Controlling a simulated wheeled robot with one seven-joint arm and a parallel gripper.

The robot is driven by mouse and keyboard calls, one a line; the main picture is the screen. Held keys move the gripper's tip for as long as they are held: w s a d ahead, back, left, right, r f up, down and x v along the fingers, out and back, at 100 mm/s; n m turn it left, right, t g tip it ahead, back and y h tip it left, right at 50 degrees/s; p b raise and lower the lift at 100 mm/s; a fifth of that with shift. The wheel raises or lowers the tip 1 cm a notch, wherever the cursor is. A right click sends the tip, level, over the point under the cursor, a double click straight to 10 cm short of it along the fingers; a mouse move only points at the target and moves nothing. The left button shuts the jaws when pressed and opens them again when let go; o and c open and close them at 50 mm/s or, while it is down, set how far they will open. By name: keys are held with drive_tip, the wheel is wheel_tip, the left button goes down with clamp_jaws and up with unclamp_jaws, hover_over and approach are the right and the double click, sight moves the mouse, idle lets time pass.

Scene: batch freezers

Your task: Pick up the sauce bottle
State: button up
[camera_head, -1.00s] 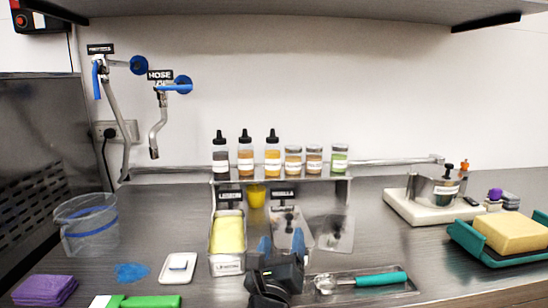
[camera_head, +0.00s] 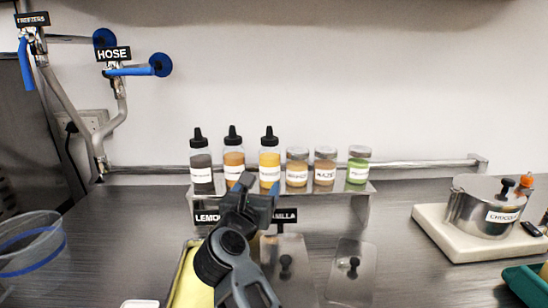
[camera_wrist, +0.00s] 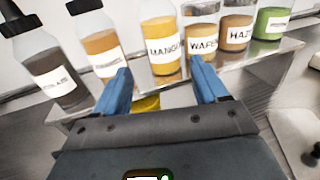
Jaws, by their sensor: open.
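Three sauce bottles with black nozzle caps stand upright on the raised shelf (camera_head: 360,187): a dark one (camera_head: 202,172), an orange-brown one (camera_head: 234,162) and a yellow one labelled MANGO (camera_head: 269,163). My gripper (camera_head: 258,187) is open and empty, in front of the shelf below the orange-brown and yellow bottles. In the wrist view, the yellow bottle (camera_wrist: 159,35) shows beyond and between the blue fingertips (camera_wrist: 161,74). The orange-brown bottle (camera_wrist: 103,50) is just left of the left finger, and the dark one (camera_wrist: 55,80) is farther left. No contact with a bottle shows.
Several topping jars, including the wafer jar (camera_head: 297,168), stand right of the bottles. Below the shelf are a lemon tub (camera_head: 190,275) and lidded containers. A chocolate pot (camera_head: 480,212) sits on a white base at right. A clear bucket (camera_head: 30,250) stands left.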

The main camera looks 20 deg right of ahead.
sight(267, 170)
drive_tip(key=x, duration=0.2)
drive_tip(key=p+x, duration=0.1)
drive_tip(key=x, duration=0.2)
drive_tip(key=r+x, duration=0.1)
drive_tip(key=x, duration=0.2)
drive_tip(key=shift+d+p, duration=0.15)
drive_tip(key=shift+p, duration=0.15)
drive_tip(key=c, duration=0.8)
drive_tip(key=shift+r, duration=0.1)
wheel_tip(267, 170, up, 18)
drive_tip(key=shift+f, duration=0.1)
